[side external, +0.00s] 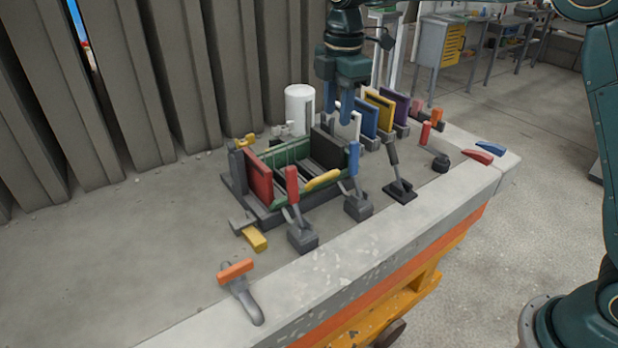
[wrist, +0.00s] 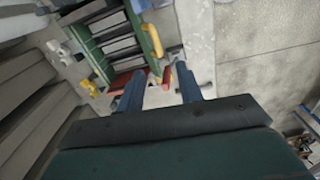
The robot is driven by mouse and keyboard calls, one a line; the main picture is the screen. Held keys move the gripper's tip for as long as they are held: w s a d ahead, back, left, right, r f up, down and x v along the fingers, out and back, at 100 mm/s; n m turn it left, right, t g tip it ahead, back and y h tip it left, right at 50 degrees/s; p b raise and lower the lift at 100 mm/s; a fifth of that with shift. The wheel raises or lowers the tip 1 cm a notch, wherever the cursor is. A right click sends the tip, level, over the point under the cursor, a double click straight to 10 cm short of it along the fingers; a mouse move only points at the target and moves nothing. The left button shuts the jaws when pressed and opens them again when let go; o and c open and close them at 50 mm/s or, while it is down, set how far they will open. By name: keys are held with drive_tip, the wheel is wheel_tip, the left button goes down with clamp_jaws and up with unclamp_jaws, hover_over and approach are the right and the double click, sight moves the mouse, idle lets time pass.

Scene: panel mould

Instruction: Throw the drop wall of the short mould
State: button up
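A green mould (side external: 292,152) stands on the concrete bench with a red wall (side external: 259,180) at its left end and a black wall (side external: 326,150) at its right end. A yellow handle (side external: 323,180) lies along its front edge. Levers with a red handle (side external: 292,185) and a blue handle (side external: 354,158) stand in front of it. I cannot tell which part is the drop wall. My gripper (side external: 343,110) is open and empty, above the right back of the mould, apart from it. In the wrist view, my gripper (wrist: 158,92) shows two spread blue fingers; the mould (wrist: 140,22) shows beyond them.
Blue, yellow (side external: 380,108) and purple (side external: 402,104) panels stand behind to the right. A black-handled lever (side external: 397,172) stands right of the mould. A white cylinder (side external: 299,108) stands behind. An orange-handled tool (side external: 238,285) lies at front left. The left bench is mostly clear.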

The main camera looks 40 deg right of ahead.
sight(326, 174)
drive_tip(key=shift+w+a+f+n, duration=0.4)
drive_tip(key=shift+w+f+n, duration=0.1)
drive_tip(key=shift+w+f, duration=0.25)
drive_tip(key=shift+f, duration=0.1)
drive_tip(key=shift+w+f, duration=0.15)
drive_tip(key=shift+f, duration=6.65)
clamp_jaws()
